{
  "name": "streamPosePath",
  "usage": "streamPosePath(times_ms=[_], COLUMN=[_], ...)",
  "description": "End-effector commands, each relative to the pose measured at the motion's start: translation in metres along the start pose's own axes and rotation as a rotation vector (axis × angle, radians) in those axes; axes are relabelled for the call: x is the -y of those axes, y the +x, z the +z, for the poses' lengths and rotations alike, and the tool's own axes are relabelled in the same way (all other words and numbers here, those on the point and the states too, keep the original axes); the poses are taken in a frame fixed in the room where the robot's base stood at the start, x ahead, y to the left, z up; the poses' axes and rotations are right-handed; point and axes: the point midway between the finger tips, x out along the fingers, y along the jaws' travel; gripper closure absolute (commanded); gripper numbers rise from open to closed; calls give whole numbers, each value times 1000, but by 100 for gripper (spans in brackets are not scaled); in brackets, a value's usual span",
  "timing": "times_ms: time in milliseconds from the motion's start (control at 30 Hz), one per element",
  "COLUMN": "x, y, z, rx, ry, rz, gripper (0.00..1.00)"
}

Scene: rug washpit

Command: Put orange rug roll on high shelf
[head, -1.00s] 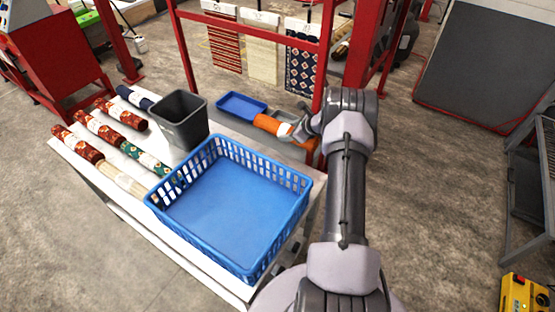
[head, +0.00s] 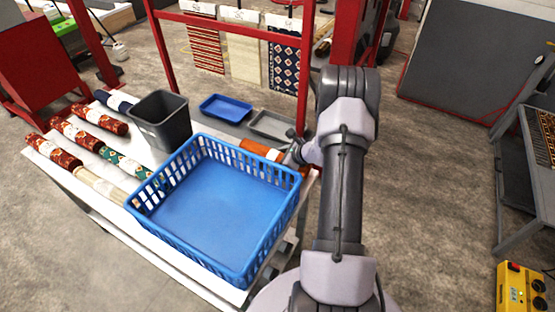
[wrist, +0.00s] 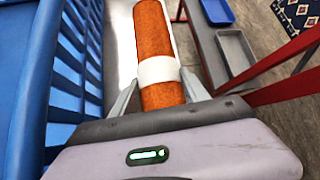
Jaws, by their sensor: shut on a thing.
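The orange rug roll (wrist: 152,35) with a white band runs lengthwise between my gripper's fingers in the wrist view. My gripper (wrist: 157,92) is shut on it around the band. In the head view the orange roll (head: 256,148) shows just behind the blue basket's back right corner, partly hidden by the basket and my wrist. My gripper (head: 290,155) is mostly hidden there. I cannot tell from these frames which surface is the high shelf.
The blue basket (head: 150,205) stands close beside the roll. A grey bin (head: 163,122) and several patterned rolls (head: 74,137) are on the white table left of it. A blue tray (head: 226,108) and a grey tray (head: 270,125) lie behind, near red posts (head: 306,80).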

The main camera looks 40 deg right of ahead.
Motion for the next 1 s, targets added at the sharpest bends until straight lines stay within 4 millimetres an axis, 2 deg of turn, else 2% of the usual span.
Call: streamPosePath(times_ms=[33,67,167,433,533,800,967,1000], x=[0,-1,0,0,1,2,2,1], y=[2,2,1,1,-8,-83,-113,-117], z=[-2,-2,-1,-1,2,3,2,2], rx=[1,0,0,0,0,0,0,0], ry=[0,0,0,0,1,2,1,1], rz=[0,0,0,0,-1,-2,-1,0], gripper=[100,43,25,25,25,25,25,29])
